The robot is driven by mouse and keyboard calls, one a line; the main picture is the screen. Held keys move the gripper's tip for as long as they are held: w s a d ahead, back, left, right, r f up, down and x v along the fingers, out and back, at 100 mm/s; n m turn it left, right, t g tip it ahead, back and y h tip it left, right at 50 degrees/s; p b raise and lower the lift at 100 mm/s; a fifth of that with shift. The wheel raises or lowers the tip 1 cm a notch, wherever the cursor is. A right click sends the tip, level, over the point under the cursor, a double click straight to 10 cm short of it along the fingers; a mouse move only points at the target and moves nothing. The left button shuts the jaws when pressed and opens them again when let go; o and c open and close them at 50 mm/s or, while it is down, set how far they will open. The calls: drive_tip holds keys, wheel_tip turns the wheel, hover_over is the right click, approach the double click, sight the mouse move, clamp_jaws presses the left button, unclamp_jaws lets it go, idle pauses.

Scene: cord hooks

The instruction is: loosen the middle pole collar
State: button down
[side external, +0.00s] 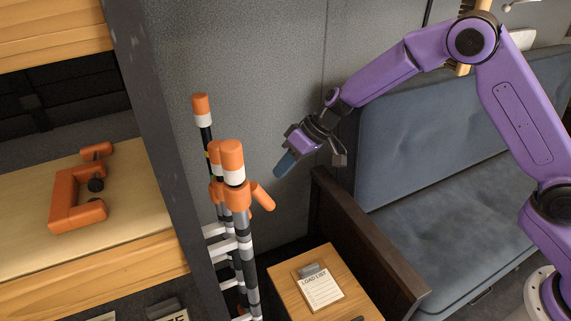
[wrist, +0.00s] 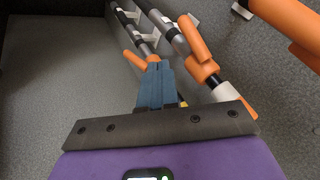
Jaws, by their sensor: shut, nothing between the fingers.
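Three poles with orange and white caps stand in a row in the side view. The middle pole's cap (side external: 214,150) and orange collar (side external: 215,191) are partly hidden behind the nearest pole. The nearest pole's collar (side external: 237,197) has an orange lever (side external: 263,196) sticking out to the right. My gripper (side external: 284,167) is shut and empty, its blue fingers pointing down-left, right of the poles and above that lever. In the wrist view the closed fingers (wrist: 153,70) overlap an orange lever's end (wrist: 135,60); I cannot tell contact. Another orange collar (wrist: 203,70) with a lever (wrist: 193,38) is right of them.
A small wooden table (side external: 282,285) with a load list sheet (side external: 320,289) stands below my gripper. A blue bench (side external: 440,150) with a dark wooden end panel is at right. A shelf (side external: 130,185) at left holds an orange clamp-like piece (side external: 66,199).

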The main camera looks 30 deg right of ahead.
drive_tip(key=a+f, duration=0.5)
drive_tip(key=a, duration=0.2)
drive_tip(key=shift+s+a+f, duration=0.2)
drive_tip(key=shift+f, duration=0.1)
